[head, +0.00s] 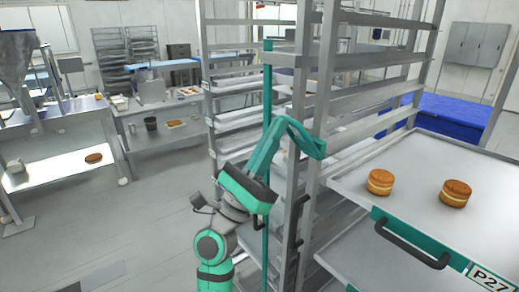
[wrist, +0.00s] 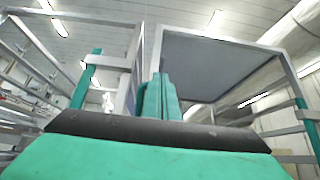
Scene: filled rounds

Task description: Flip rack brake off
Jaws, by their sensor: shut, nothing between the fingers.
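The tall metal rack (head: 313,110) stands in the middle of the head view, with trays on its shelves. A thin green upright bar (head: 267,85) runs down its near left side. I cannot make out a rack brake in either view. My gripper (head: 318,151) has green bent fingers reaching across the rack's front. Their tips lie beside a grey upright in the picture; I cannot tell whether they touch it. The fingers (wrist: 160,85) are together and empty in the wrist view.
At the right, a metal tray (head: 365,196) holds two layered round cakes (head: 381,182) (head: 455,193). Steel tables (head: 62,168) stand at the left. The floor (head: 155,225) between is clear.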

